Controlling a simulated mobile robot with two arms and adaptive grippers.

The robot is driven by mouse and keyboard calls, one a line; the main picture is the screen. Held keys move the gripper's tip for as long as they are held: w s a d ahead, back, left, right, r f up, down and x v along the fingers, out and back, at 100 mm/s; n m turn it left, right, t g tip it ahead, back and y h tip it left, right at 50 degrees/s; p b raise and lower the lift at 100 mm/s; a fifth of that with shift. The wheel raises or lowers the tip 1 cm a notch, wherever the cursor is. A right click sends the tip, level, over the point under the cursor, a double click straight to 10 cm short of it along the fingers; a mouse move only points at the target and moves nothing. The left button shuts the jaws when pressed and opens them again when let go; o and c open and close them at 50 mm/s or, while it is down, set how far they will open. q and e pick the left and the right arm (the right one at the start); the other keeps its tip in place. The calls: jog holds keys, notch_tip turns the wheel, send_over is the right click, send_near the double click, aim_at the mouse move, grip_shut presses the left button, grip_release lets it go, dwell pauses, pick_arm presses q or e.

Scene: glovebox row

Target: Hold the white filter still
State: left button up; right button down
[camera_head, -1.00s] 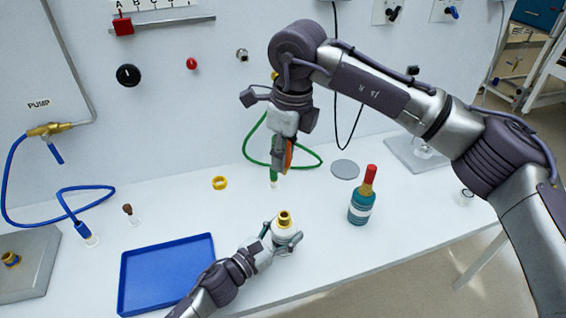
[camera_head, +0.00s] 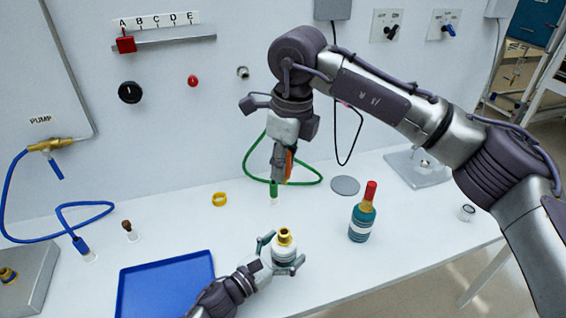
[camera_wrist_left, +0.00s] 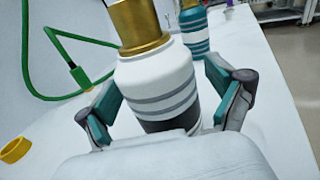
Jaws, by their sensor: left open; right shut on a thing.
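The white filter (camera_head: 284,252), with a brass top and grey bands, stands upright on the bench in front of my left gripper (camera_head: 281,255). It fills the middle of the left wrist view (camera_wrist_left: 155,82). My left gripper is open, with a teal-padded finger on either side of the filter; in the left wrist view a gap shows at the left finger.
A teal bottle with a red top (camera_head: 362,218) stands right of the filter. A blue tray (camera_head: 208,262) lies left, near my left arm. A yellow ring (camera_head: 219,199) and grey disc (camera_head: 345,185) lie farther back. Bare bench lies between the filter and the bottle.

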pick_arm(q)
jog(key=v, duration=1.2)
